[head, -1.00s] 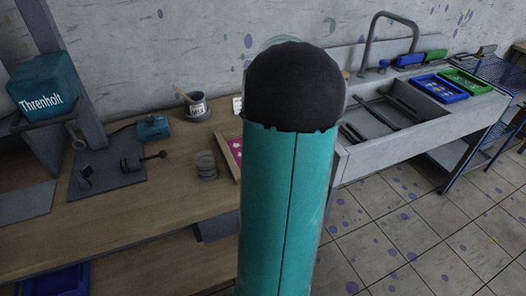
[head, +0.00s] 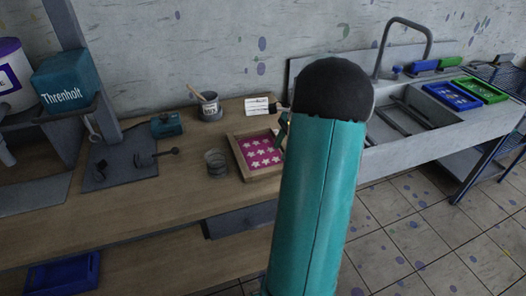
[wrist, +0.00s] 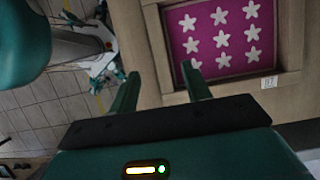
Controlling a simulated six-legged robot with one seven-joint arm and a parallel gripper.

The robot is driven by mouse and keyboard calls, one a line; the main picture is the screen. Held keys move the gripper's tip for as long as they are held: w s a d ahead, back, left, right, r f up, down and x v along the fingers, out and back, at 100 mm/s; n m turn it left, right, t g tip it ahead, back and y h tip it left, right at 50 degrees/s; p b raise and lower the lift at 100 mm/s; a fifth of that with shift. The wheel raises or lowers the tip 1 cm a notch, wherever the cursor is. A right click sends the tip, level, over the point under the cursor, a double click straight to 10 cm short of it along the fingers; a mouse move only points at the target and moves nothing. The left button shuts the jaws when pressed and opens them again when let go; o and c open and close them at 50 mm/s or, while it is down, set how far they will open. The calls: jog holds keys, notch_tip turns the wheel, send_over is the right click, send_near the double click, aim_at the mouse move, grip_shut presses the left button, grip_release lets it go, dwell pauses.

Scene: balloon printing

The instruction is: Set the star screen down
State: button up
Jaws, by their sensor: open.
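The star screen (head: 261,152) is a wooden frame with a magenta mesh bearing several white stars. It appears to lie flat on the wooden bench near its right end. In the wrist view the screen (wrist: 222,38) fills the upper right. My gripper (wrist: 158,86) is open, its two green fingers on either side of the frame's near side rail in the picture. I cannot tell whether they touch it. In the head view my teal arm hides most of the gripper, at the screen's right edge.
A glass jar (head: 216,163) stands just left of the screen. Behind are a grey pot (head: 210,108) with a stick and a white card (head: 258,106).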

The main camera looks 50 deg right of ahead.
aim_at(272, 168)
jog(key=shift+x, duration=1.15)
jog(key=shift+a+f, duration=0.25)
jog(key=shift+f, duration=0.35)
jog(key=x, duration=0.4)
jog(key=shift+w+f, duration=0.1)
grip_shut()
